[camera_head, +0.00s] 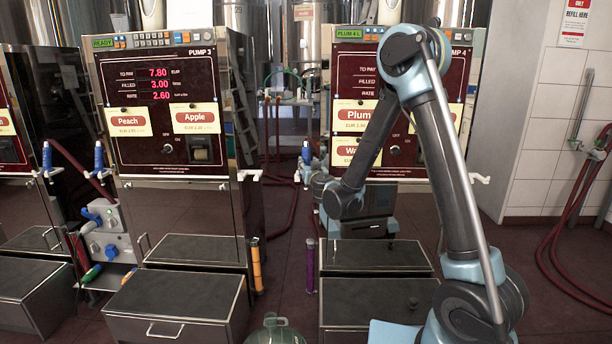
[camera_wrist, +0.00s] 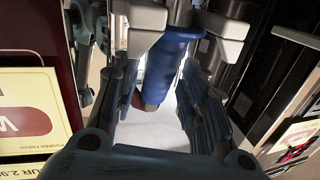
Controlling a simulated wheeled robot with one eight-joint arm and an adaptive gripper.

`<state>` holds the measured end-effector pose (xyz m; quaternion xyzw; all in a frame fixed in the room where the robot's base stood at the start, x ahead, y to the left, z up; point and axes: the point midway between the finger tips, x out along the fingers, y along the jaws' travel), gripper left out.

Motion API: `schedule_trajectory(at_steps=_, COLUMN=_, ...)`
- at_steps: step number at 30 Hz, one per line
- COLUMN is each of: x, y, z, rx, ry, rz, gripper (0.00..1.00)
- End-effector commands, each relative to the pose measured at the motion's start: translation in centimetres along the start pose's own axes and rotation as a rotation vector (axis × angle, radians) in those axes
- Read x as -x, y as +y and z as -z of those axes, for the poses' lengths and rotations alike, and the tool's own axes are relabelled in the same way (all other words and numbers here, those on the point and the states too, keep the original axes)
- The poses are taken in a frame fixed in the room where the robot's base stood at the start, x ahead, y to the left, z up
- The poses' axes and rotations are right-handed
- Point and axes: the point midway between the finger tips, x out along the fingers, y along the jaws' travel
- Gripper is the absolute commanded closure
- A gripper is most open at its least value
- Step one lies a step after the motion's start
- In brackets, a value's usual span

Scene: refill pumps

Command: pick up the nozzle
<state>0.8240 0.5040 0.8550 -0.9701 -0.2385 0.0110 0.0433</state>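A nozzle with a blue grip (camera_wrist: 165,65) fills the upper middle of the wrist view, with a pale bracket on either side of its top. My gripper (camera_wrist: 160,105) is open, one finger to each side of the blue grip, and I see no firm closing on it. In the head view a blue nozzle (camera_head: 306,152) hangs at the left side of pump 4 (camera_head: 425,95), just above my gripper (camera_head: 317,182). My wrist and arm partly cover the pump front there, and finger contact is too small to judge.
Pump 3 (camera_head: 170,110) stands left, with more blue nozzles (camera_head: 98,157) on its left side. Step boxes (camera_head: 180,300) stand before the pumps. An orange tube (camera_head: 256,265), a purple tube (camera_head: 310,265) and a green jug (camera_head: 275,330) are between them. Red hoses (camera_head: 277,210) hang behind.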

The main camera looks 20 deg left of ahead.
Motion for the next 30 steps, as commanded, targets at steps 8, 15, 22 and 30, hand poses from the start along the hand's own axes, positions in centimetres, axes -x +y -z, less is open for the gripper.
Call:
schedule_trajectory(at_steps=8, x=-3.4, y=-0.1, z=-0.2, rx=0.0, ry=0.0, rz=0.0, gripper=0.61)
schedule_trajectory(at_steps=15, x=-3.5, y=-0.1, z=-0.2, rx=0.0, ry=0.0, rz=0.0, gripper=0.65)
schedule_trajectory(at_steps=22, x=-3.5, y=-0.1, z=-0.2, rx=0.0, ry=0.0, rz=0.0, gripper=1.0)
schedule_trajectory(at_steps=30, x=-3.5, y=-0.2, z=0.0, rx=0.0, ry=0.0, rz=0.001, gripper=1.0)
